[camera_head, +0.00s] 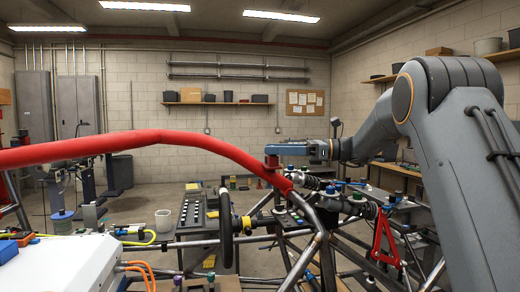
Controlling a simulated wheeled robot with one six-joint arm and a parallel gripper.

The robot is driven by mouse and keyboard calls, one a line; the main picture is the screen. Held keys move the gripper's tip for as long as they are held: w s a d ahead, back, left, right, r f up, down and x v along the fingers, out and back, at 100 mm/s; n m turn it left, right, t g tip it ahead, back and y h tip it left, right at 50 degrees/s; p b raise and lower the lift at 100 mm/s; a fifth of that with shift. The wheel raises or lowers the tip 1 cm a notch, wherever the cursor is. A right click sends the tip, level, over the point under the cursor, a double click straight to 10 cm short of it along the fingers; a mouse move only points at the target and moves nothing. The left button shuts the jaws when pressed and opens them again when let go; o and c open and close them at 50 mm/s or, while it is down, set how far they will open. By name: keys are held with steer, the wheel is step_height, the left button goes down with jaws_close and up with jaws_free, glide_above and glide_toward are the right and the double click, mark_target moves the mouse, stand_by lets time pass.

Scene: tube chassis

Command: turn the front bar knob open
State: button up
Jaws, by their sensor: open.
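My gripper (270,150) is a blue-grey pair of jaws reaching in from the right, level, at the middle of the view. A small red knob-like piece (272,161) shows directly under its tip, near the red tube; I cannot tell whether they touch. Which of these is the front bar knob is not clear from this view. The gap between the jaws is not visible.
A thick red tube (150,137) arches across the left and centre, ending at the metal tube chassis (318,245). A steering wheel (226,228) and a red triangular arm (384,240) stand nearby. A white box (60,265) is front left.

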steer(key=a, duration=0.1)
steer(key=a+p, duration=0.1)
steer(key=a, duration=0.3)
steer(key=shift+w, duration=0.3)
steer(key=c, duration=1.1)
steer(key=shift+o, duration=0.2)
